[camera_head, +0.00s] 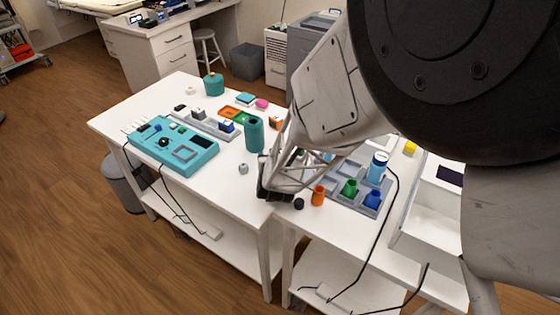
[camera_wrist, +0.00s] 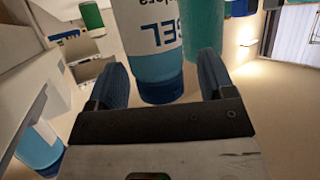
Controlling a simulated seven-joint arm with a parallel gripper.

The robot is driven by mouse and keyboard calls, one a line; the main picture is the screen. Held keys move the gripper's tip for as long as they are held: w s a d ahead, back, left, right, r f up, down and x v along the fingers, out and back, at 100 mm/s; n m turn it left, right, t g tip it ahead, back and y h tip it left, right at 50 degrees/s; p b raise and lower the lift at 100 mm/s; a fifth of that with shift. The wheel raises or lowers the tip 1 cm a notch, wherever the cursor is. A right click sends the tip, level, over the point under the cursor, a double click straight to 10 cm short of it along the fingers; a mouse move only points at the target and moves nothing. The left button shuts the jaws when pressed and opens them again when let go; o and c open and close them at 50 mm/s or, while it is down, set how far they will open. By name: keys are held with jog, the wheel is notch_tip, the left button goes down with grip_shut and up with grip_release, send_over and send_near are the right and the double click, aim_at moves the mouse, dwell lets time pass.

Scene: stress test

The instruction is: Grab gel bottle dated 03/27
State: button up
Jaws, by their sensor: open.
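A white gel bottle (camera_wrist: 152,30) with "GEL" lettering, a light-blue band and a dark-blue cap lies ahead of my gripper (camera_wrist: 165,82) in the wrist view. My gripper is open, its two dark fingers on either side of the bottle's cap end. I cannot tell whether they touch it. No date is readable on it. In the head view my gripper (camera_head: 274,187) is low over the table's front edge, and I cannot make out this bottle there. Another blue-and-white bottle (camera_head: 379,167) stands in the grey tray; a blue bottle part (camera_wrist: 38,150) shows at the wrist view's lower left.
A teal cylinder (camera_head: 254,135) stands left of my gripper and also shows in the wrist view (camera_wrist: 205,25). A teal device (camera_head: 172,143) is farther left.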

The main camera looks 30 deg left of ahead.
jog(key=c, duration=1.1)
jog(key=shift+o, duration=0.2)
jog(key=shift+r, duration=0.1)
jog(key=shift+r, duration=4.95)
jog(key=shift+w, duration=0.1)
